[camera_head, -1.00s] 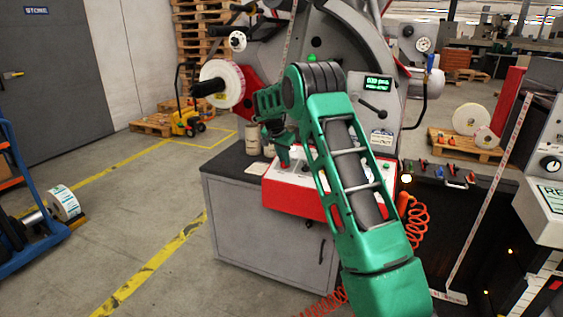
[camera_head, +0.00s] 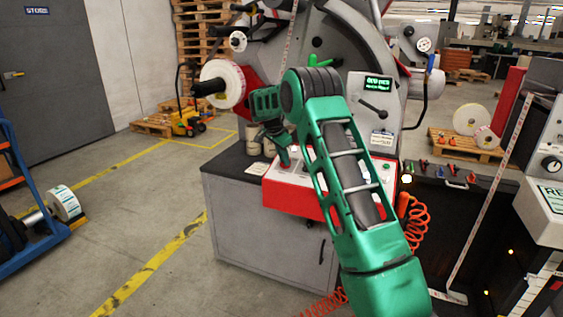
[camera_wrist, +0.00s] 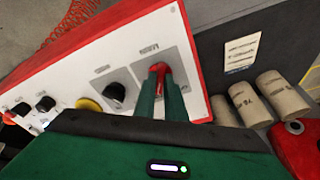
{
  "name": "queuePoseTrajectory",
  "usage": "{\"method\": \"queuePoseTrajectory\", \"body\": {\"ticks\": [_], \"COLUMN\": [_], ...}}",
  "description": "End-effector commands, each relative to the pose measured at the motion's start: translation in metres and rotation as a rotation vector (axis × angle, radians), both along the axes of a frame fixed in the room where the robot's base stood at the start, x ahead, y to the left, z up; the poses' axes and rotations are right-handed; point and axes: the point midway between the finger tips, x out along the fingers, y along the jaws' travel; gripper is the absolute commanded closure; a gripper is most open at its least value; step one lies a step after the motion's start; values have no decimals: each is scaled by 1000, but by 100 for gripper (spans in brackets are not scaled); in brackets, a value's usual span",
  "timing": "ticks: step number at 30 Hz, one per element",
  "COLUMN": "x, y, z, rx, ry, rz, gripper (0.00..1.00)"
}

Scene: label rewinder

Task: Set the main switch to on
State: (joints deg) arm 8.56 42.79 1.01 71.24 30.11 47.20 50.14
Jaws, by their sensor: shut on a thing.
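The main switch (camera_wrist: 158,68) is a red knob on a grey plate of the white control panel (camera_wrist: 130,60), in the wrist view. My gripper (camera_wrist: 161,84) has its two green fingers on either side of the red knob and is shut on it. The fingers hide part of the knob, and its exact setting is hard to read. In the head view my gripper (camera_head: 284,160) points down onto the top of the red and white control box (camera_head: 290,197). The switch itself is hidden there.
Beside the switch on the panel are a black knob (camera_wrist: 115,95) and a yellow button (camera_wrist: 88,104). Several cardboard cores (camera_wrist: 250,104) and a paper label (camera_wrist: 241,52) lie right of the panel. The rewinder's lit display (camera_head: 378,84) stands behind the box.

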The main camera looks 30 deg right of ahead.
Motion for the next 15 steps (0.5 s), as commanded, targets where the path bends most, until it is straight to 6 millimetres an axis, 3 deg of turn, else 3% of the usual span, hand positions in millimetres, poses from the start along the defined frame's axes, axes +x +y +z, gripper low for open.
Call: {"method": "queuePoseTrajectory", "body": {"ticks": [2, 3, 5, 15], "x": [1, 1, 1, 0], "y": [1, 1, 1, 1], "z": [1, 1, 1, 3], "rx": [1, 1, 1, 0], "ry": [-2, -2, -2, -1], "rz": [2, 2, 2, 2], "gripper": [100, 80, 71, 71]}}
